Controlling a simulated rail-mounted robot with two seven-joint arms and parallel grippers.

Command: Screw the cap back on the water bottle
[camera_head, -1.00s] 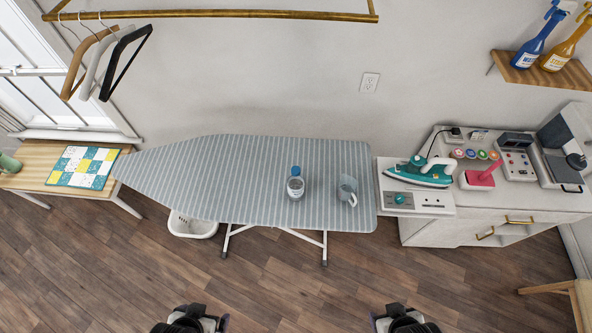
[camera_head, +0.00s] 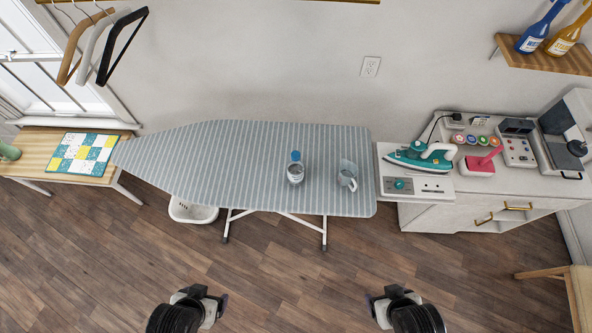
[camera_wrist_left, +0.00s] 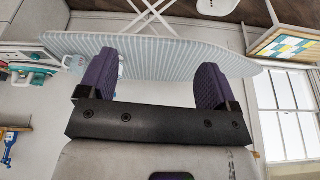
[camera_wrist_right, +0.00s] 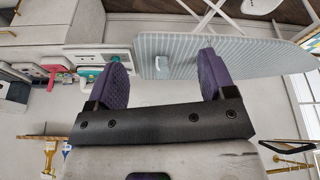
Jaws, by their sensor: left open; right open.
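The water bottle (camera_head: 295,174), clear with a white label, stands on the ironing board. A blue cap (camera_head: 295,156) shows just behind it; I cannot tell whether it touches the bottle. My left gripper (camera_head: 208,297) and my right gripper (camera_head: 383,298) are both open and empty. They are in front of the board, well short of the bottle, one to each side of it. In the left wrist view the open fingers (camera_wrist_left: 155,85) have part of the board beyond them. In the right wrist view the open fingers (camera_wrist_right: 162,85) also face the board.
The striped ironing board (camera_head: 240,170) is mostly bare. A grey-clear mug (camera_head: 347,177) stands right of the bottle. The teal iron (camera_head: 418,157) sits on a side panel at the right. A basket (camera_head: 190,211) is under the board. The floor between my grippers and the board is clear.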

